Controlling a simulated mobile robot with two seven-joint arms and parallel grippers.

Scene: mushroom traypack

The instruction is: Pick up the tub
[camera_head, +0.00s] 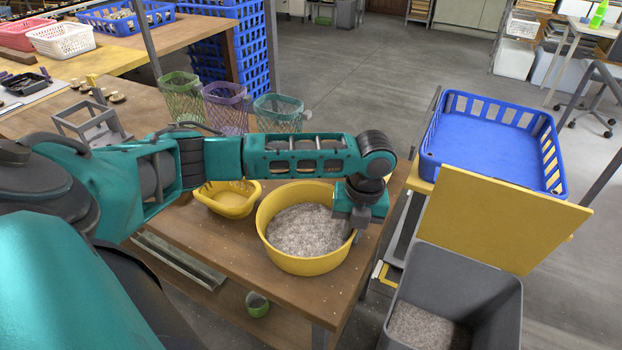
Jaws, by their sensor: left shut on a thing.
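The tub (283,262) is a round yellow bowl on the wooden table (225,262). It holds grey, crumbly material. My left arm reaches across from the left above the tub. My left gripper (357,228) points down at the tub's right rim and is shut on that rim. The fingertips are partly hidden by the rim and the gripper body. The tub looks level and appears to rest on the table, though its underside cannot be seen. My right gripper is not in view.
A small yellow basket (228,204) stands left of the tub. Green, purple and teal mesh baskets stand behind my arm. At right are a blue crate (484,172), a yellow board (497,222) and a grey bin (460,275) with similar grey material. A metal frame (92,128) stands at left.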

